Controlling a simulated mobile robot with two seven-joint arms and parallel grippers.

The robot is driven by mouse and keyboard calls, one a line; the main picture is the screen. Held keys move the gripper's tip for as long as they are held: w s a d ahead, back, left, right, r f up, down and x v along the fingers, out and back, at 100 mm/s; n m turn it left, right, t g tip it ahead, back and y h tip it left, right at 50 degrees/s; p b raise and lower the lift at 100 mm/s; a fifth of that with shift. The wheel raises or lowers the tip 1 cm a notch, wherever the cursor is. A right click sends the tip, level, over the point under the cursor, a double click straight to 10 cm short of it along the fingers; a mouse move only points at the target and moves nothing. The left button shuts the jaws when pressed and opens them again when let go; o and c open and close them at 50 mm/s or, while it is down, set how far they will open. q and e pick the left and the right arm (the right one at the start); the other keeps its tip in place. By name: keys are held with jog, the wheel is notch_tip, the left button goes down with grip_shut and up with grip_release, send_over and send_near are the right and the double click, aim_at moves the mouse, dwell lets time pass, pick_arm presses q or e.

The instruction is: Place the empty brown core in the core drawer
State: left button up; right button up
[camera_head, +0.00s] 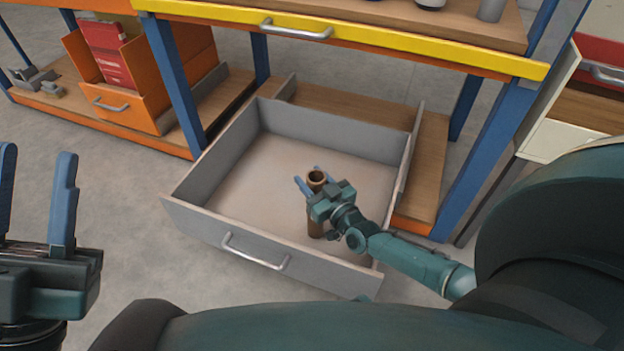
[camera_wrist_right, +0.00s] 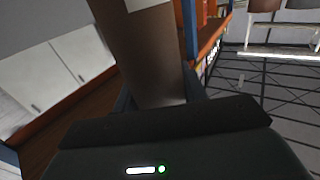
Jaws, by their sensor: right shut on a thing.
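My right gripper (camera_head: 309,182) is shut on the core, above the right front part of the open grey drawer (camera_head: 196,226). The gripper hides part of the core, and I cannot tell whether its lower end touches the drawer floor. My left gripper (camera_head: 38,160) is open and empty at the left edge of the head view.
The drawer is otherwise empty, with free floor at its left and back. Its handle (camera_head: 255,252) is on the front panel. A yellow-edged shelf (camera_head: 400,42) hangs above, with a blue post (camera_head: 492,150) at the right. An orange bin (camera_head: 125,108) stands at the left.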

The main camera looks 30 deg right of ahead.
jog(key=o, duration=1.2)
jog(key=shift+r, duration=0.1)
pick_arm(q)
jog(key=shift+w+d+f+n+y+p, duration=0.1)
jog(key=shift+w+f+n+y+p, duration=0.1)
jog(key=shift+f+n+y+p, duration=0.75)
jog(key=shift+w+d+f+n+y+p, duration=0.15)
jog(key=shift+f+n+y+p, duration=0.45)
jog(key=shift+f+n+y, duration=0.65)
pick_arm(e)
jog(key=s, duration=0.7)
jog(key=shift+s+d, duration=0.25)
jog(key=shift+d, duration=0.2)
pick_arm(q)
jog(key=shift+a+r, duration=0.1)
jog(key=shift+r, duration=0.25)
